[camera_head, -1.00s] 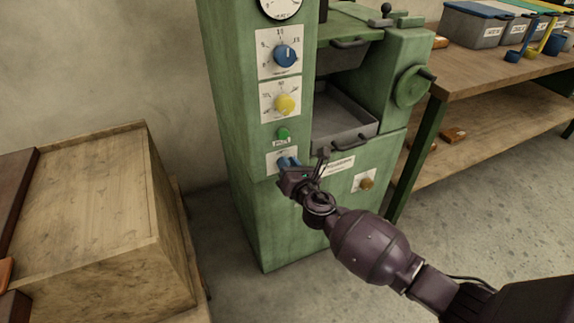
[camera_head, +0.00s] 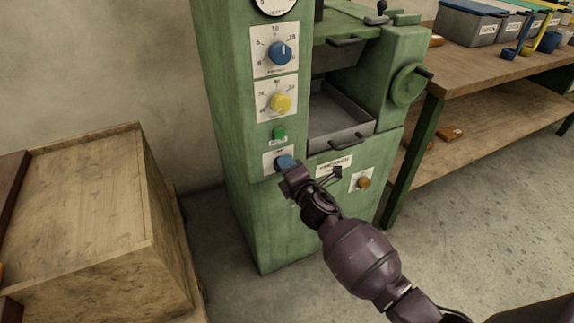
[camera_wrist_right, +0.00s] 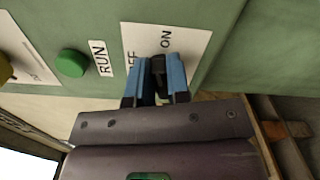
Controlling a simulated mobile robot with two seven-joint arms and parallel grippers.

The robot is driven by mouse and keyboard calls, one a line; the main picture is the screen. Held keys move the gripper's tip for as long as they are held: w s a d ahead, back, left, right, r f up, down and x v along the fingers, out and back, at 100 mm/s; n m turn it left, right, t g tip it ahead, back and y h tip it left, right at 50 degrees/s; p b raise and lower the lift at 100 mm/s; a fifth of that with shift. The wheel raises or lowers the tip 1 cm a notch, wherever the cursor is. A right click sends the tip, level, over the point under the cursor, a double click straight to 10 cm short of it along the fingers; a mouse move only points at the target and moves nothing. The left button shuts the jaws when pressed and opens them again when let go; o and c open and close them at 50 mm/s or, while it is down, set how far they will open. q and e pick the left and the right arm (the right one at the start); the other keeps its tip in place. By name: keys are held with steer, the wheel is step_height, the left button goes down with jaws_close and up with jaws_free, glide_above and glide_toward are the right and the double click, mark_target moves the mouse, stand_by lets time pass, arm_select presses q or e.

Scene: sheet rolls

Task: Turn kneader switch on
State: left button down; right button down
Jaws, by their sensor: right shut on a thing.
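The kneader (camera_head: 250,215) is a tall green machine in the middle of the head view. Its switch plate (camera_head: 270,160) is white and sits low on the front, under a green button (camera_head: 279,132). My right gripper (camera_head: 285,163) reaches this plate from the lower right. In the right wrist view its blue fingers (camera_wrist_right: 156,80) are shut on the dark switch lever (camera_wrist_right: 158,68). The plate there reads ON, and a partly covered label ends in FF. The fingers hide much of the lever, so its exact setting is hard to tell. My left gripper is out of view.
A blue knob (camera_head: 280,53) and a yellow knob (camera_head: 281,102) sit above the switch. A brown knob (camera_head: 363,183) is to its right. A wooden crate (camera_head: 90,210) stands left. A workbench (camera_head: 480,75) with bins stands right.

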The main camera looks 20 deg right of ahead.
steer(key=shift+f+m, duration=0.1)
steer(key=shift+m, duration=1.3)
steer(key=shift+f, duration=0.1)
steer(key=c, duration=1.1)
jaws_free()
